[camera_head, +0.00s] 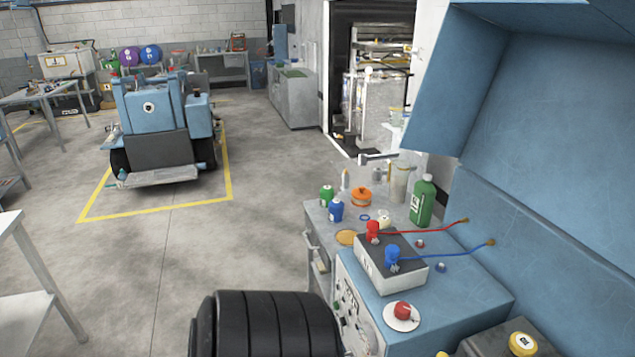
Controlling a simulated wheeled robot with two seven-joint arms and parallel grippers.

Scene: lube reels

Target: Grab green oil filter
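A small green canister (326,195), which looks like the green oil filter, stands upright at the far left of the blue and grey workbench (455,303). A similar blue canister (336,210) stands just in front of it, close by or touching; I cannot tell which. Neither of my grippers shows in the head view, so their states cannot be seen. Nothing visible is touching the green canister from above.
A battery (391,264) with red and blue cables sits nearer. A raised blue panel (540,120) overhangs the right. Open floor (240,230) lies to the left.

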